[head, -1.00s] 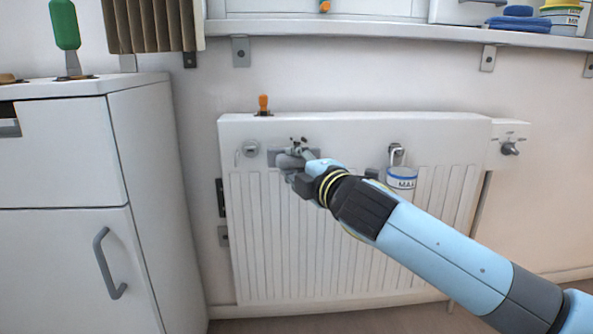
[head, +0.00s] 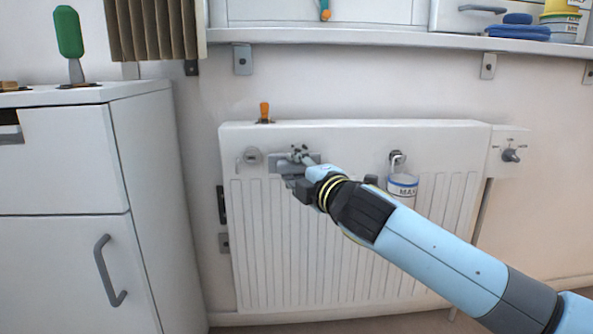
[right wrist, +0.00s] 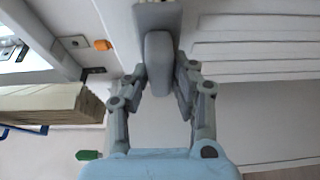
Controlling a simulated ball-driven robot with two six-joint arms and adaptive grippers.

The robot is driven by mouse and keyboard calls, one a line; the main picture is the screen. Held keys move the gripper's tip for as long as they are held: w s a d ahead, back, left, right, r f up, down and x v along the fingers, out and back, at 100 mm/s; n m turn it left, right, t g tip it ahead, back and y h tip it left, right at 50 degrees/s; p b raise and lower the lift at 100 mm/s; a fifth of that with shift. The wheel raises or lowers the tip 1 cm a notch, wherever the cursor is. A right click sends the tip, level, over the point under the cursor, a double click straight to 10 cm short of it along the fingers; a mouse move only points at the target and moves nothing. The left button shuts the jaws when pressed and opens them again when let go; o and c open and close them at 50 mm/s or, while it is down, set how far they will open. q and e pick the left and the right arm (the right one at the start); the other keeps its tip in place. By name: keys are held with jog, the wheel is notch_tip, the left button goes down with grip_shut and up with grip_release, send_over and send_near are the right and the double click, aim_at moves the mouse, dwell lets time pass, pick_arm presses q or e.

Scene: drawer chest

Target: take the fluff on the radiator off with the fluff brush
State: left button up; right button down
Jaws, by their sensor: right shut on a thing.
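The white ribbed radiator (head: 345,240) hangs on the wall in the middle of the head view. My right gripper (head: 300,172) is at its upper left front, shut on a grey handle (right wrist: 158,60) joined to a flat grey plate (right wrist: 158,15). I take this for the fluff brush; its plate (head: 279,163) is close to the radiator front, but I cannot tell whether it touches. The brush face is hidden. I cannot make out any fluff for certain; small dark bits by the gripper may be part of the hand. My left gripper is not in view.
An orange peg (head: 264,112) stands on the radiator top. A labelled cup (head: 402,186) hangs on the radiator front, right of my gripper. A white cabinet (head: 65,160) with a green-handled tool (head: 69,40) stands left. A shelf (head: 400,37) runs above.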

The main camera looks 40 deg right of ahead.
jog(key=shift+w+d, duration=0.35)
jog(key=shift+w, duration=0.2)
jog(key=shift+s+d, duration=0.9)
jog(key=shift+d, duration=0.3)
jog(key=shift+w+a+r+p, duration=0.2)
jog(key=shift+w+a+p, duration=0.4)
jog(key=shift+a+p, duration=0.15)
jog(key=shift+w+a+f, duration=0.15)
jog(key=shift+w+a, duration=0.15)
jog(key=shift+a, duration=0.15)
jog(key=shift+s+d+f, duration=0.15)
jog(key=shift+s+d, duration=0.2)
jog(key=shift+d, duration=0.15)
jog(key=shift+s+d, duration=0.4)
jog(key=shift+d, duration=0.35)
jog(key=shift+w+a+r, duration=0.3)
jog(key=shift+a, duration=0.15)
jog(key=shift+w+a+f+p, duration=0.1)
jog(key=shift+w+a+p, duration=0.35)
jog(key=shift+a+p, duration=0.3)
jog(key=shift+f, duration=0.1)
